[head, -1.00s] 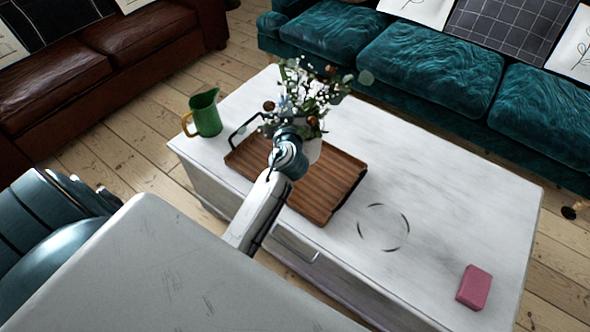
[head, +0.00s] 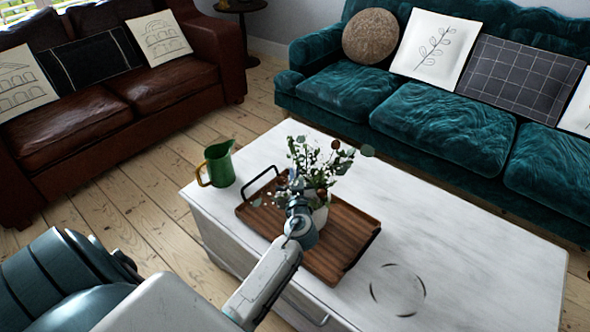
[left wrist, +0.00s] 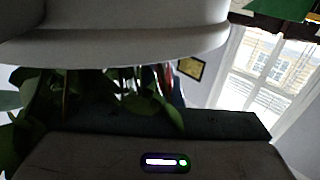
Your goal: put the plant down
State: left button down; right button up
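The plant (head: 325,168) has green leaves and small white and brown blooms in a white pot (head: 320,216). It is over the wooden tray (head: 350,255) on the white coffee table. My left gripper (head: 298,212) is at the near side of the pot and hides part of it. In the left wrist view a large white rounded surface (left wrist: 120,40), seemingly the pot, fills the top, with leaves (left wrist: 90,105) below it. The fingertips are not clear. I cannot tell whether the pot touches the tray. My right gripper is not in view.
A green pitcher (head: 219,164) stands at the table's left corner. A broken dark ring (head: 372,295) is marked on the tabletop right of the tray. The table (head: 450,250) is clear there. A teal sofa (head: 425,120) and a brown sofa (head: 170,85) stand behind.

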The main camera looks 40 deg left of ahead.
pick_arm(q)
jog(key=shift+f, duration=0.55)
jog(key=c, duration=2)
grip_release()
jog(key=shift+f, duration=0.2)
jog(key=o, duration=0.4)
jog(key=shift+r, duration=0.1)
